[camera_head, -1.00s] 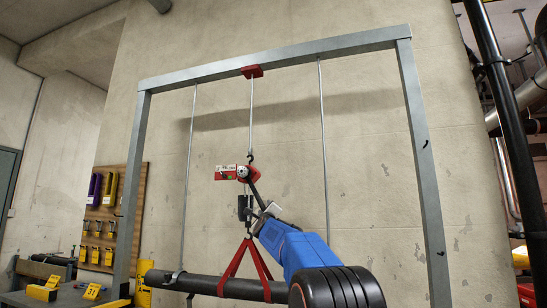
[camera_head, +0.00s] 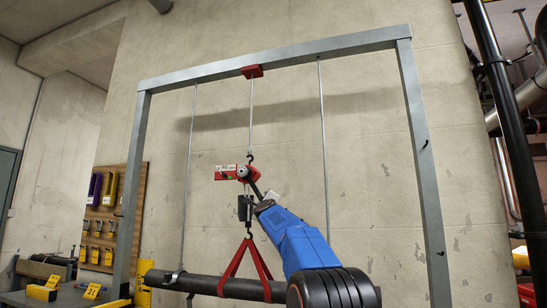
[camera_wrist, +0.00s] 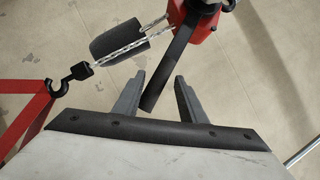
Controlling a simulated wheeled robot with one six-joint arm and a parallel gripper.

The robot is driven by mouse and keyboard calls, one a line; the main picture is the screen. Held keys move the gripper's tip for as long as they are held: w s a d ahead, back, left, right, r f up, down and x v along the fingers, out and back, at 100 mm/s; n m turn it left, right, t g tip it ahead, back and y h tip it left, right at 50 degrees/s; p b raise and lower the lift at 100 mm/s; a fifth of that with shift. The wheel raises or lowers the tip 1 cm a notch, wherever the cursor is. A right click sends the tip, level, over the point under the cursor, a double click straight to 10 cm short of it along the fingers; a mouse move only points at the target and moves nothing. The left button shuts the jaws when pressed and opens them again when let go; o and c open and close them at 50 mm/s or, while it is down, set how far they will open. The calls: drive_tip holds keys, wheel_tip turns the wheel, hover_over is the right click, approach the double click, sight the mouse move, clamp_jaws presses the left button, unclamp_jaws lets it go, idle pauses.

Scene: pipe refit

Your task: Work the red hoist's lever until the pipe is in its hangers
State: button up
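The red hoist (camera_head: 241,172) hangs from a hook under the steel frame. Its dark lever (camera_head: 254,187) slants down to the right. In the wrist view the lever (camera_wrist: 172,62) reaches down between the fingers of my gripper (camera_wrist: 158,76), which is open with gaps visible beside the lever. The right hanger rod's (camera_head: 323,130) lower end is hidden behind my arm.
The steel frame (camera_head: 138,190) stands around the hoist, before a bare wall. A pegboard (camera_head: 108,215) with tools and a bench (camera_head: 70,297) with yellow items are at the left. Dark vertical piping (camera_head: 508,130) is at the right. Chain and a black block (camera_wrist: 118,40) hang beside the lever.

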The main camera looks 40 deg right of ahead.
idle(0.3)
drive_tip(key=shift+s+d+f+m+h, duration=0.2)
drive_tip(key=shift+f+m+h, duration=0.2)
drive_tip(key=shift+f, duration=0.55)
drive_tip(key=shift+s+d+f+m+h, duration=0.15)
drive_tip(key=shift+f+m+h, duration=0.25)
drive_tip(key=shift+f, duration=0.55)
drive_tip(key=shift+a, duration=0.1)
drive_tip(key=shift+f+m+h, duration=0.3)
drive_tip(key=shift+f+m, duration=0.8)
drive_tip(key=shift+f, duration=0.9)
drive_tip(key=shift+w+a+f+m+h, duration=0.15)
drive_tip(key=shift+f+m+h, duration=0.15)
drive_tip(key=shift+f, duration=0.35)
drive_tip(key=shift+w+a+f+m+h, duration=0.1)
drive_tip(key=shift+w+f+m+h, duration=0.1)
drive_tip(key=shift+f+m, duration=0.35)
drive_tip(key=shift+w+a+f+m+h, duration=0.15)
drive_tip(key=shift+f+m+h, duration=0.1)
drive_tip(key=shift+f, duration=0.45)
